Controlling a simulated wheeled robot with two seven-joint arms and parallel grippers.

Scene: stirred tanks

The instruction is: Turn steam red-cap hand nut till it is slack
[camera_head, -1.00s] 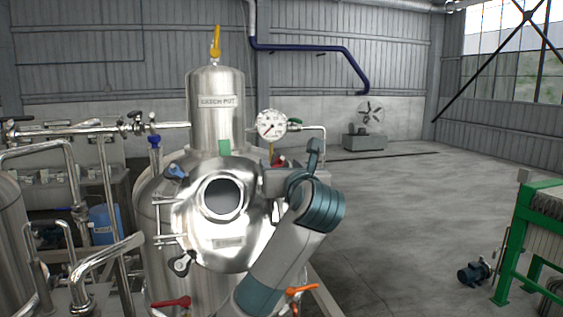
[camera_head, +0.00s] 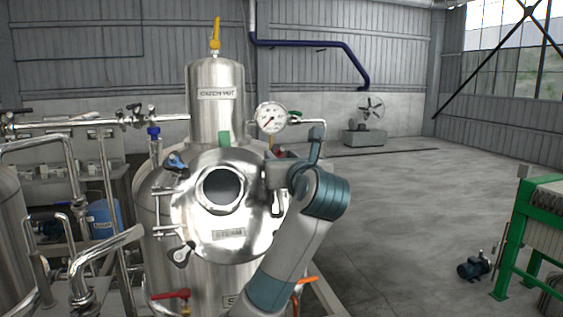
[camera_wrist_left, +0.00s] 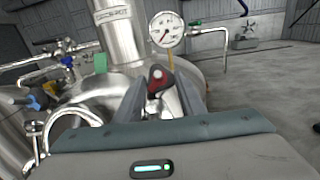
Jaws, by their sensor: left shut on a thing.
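The steam vessel's round lid (camera_head: 240,247), with a STEAM plate and a sight glass (camera_head: 223,188), is in the middle of the head view. The red-cap hand nut (camera_wrist_left: 156,80) is between my left fingers in the left wrist view. In the head view only a bit of red shows behind the gripper. My left gripper (camera_wrist_left: 160,88) is shut on this nut at the lid's upper right edge; in the head view it (camera_head: 274,172) hides most of the nut. How tight the nut is cannot be seen. My right gripper is not in view.
Pipes crowd the left side.

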